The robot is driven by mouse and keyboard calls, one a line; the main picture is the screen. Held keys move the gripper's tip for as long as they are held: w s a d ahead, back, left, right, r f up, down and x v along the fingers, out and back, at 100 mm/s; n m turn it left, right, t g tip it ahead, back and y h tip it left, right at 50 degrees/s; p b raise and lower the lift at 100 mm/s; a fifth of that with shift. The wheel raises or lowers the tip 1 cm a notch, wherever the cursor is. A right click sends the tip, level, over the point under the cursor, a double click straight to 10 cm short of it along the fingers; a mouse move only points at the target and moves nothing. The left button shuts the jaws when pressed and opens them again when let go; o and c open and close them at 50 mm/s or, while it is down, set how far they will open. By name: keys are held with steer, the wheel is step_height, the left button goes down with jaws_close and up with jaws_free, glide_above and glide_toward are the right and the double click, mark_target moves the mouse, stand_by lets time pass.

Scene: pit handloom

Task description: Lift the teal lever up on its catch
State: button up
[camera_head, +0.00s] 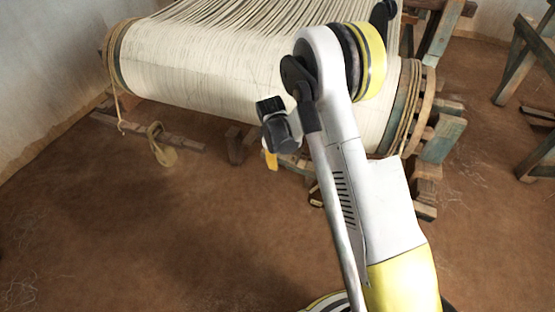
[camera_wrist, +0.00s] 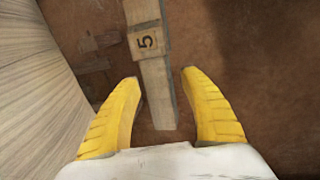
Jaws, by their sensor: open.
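In the wrist view a long, pale grey wooden bar (camera_wrist: 155,92) runs from the top edge down between my fingers. My gripper (camera_wrist: 160,76) is open, with one yellow finger on each side of the bar and visible gaps on both sides. In the head view a yellow fingertip (camera_head: 271,160) shows below my wrist, in front of the thread roll. A teal-painted wooden piece (camera_head: 441,140) stands at the roll's right end.
The wide roll of cream threads (camera_head: 200,62) fills the back; its pale surface also fills the left of the wrist view (camera_wrist: 35,90). A worn teal trestle (camera_head: 530,50) stands at the right. Bare earth floor (camera_head: 150,230) is open at the front left.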

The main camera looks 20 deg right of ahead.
steer(key=shift+c, duration=0.5)
jaws_close()
steer(key=shift+w+f, duration=0.1)
steer(key=shift+f, duration=0.7)
steer(key=shift+o, duration=0.5)
jaws_free()
steer(key=shift+a, duration=0.1)
steer(key=shift+r, duration=0.15)
step_height(320, 180, up, 12)
steer(key=s+a, duration=0.1)
steer(key=shift+s+a+f, duration=0.2)
steer(key=shift+s+a, duration=0.1)
steer(key=shift+s, duration=0.05)
